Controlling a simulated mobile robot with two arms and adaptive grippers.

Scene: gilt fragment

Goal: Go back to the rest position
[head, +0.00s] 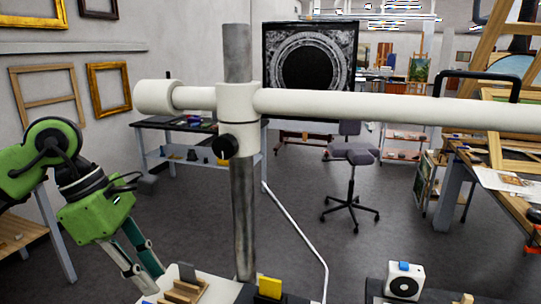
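My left gripper (154,281) has a green body and slim grey and teal fingers. It points down and to the right at the lower left of the head view, over the near edge of the work surface. Its fingers stand apart with a gap between them, and I see nothing held in it. Just right of its tips is a small wooden rack (185,292) with a grey piece. I cannot tell whether the tips touch the surface. My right gripper does not show.
A white horizontal bar (390,106) on a grey upright post (243,205) crosses the near view. A yellow block (270,287) and a white device (405,280) are at the bottom. A stool (352,155), a back table (190,125) and a right-hand bench (480,165) stand beyond open floor.

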